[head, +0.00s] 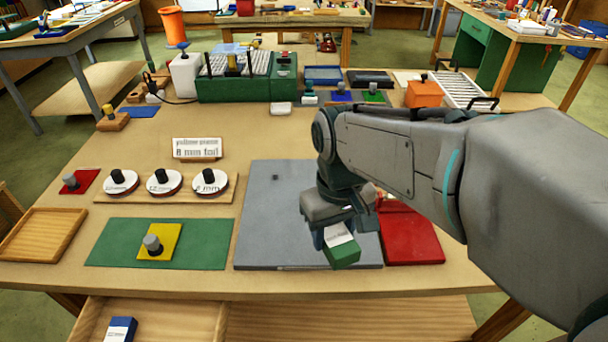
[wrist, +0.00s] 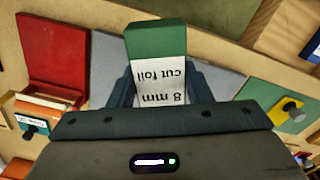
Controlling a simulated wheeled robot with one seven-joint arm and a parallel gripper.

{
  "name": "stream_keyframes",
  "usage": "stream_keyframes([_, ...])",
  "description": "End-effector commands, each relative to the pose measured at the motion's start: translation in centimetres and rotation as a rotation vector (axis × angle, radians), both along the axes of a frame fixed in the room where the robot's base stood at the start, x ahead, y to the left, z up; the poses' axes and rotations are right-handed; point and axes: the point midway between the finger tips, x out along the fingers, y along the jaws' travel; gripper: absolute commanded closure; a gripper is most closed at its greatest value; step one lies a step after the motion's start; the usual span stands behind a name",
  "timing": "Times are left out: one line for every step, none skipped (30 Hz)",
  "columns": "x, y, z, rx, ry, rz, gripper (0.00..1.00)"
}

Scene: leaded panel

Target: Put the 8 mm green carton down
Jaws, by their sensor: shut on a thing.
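The green carton (head: 342,254) has a white label and is held in my gripper (head: 338,236) over the front right part of the grey board. In the wrist view the carton (wrist: 156,40) sticks out between my gripper's fingers (wrist: 160,88), and its label reads "8 mm cut foil". My gripper is shut on it. The grey board (head: 275,210) lies flat on the table. I cannot tell whether the carton touches the board.
A red tray or mat (head: 415,240) lies right of the board. A green mat (head: 200,255) with a yellow knobbed plate (head: 158,243) lies left. A sign (head: 197,147) reads "8 mm foil". An open drawer (head: 180,318) below holds a blue carton (head: 121,329).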

Motion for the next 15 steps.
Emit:
stream_keyframes([0.7,0.3,-0.5,0.0,0.004,0.002,0.79])
stream_keyframes([1.2,0.5,-0.8,0.0,0.005,0.002,0.79])
stream_keyframes([1.8,0.7,-1.2,-0.001,0.005,0.002,0.79])
stream_keyframes([2.2,0.9,-1.4,0.0,0.004,0.002,0.79])
stream_keyframes([2.6,1.1,-1.8,-0.001,0.006,0.001,0.79])
stream_keyframes([3.2,1.3,-2.1,0.0,0.004,0.0,0.79])
stream_keyframes([3.7,1.5,-2.4,-0.001,0.005,0.0,0.79])
stream_keyframes([4.1,1.7,-2.6,0.0,0.004,0.0,0.79])
stream_keyframes([4.7,1.9,-3.0,0.0,0.004,0.0,0.79])
stream_keyframes([5.1,2.1,-3.4,0.0,0.005,-0.001,0.79])
stream_keyframes([5.5,2.3,-3.6,0.0,0.004,-0.001,0.79])
stream_keyframes([6.1,2.5,-4.0,0.0,0.003,0.0,0.79])
stream_keyframes([6.5,2.6,-4.2,0.0,0.004,0.0,0.79])
stream_keyframes([6.9,2.8,-4.5,0.0,0.004,0.0,0.79])
stream_keyframes([7.5,3.0,-4.9,0.001,0.004,-0.001,0.79])
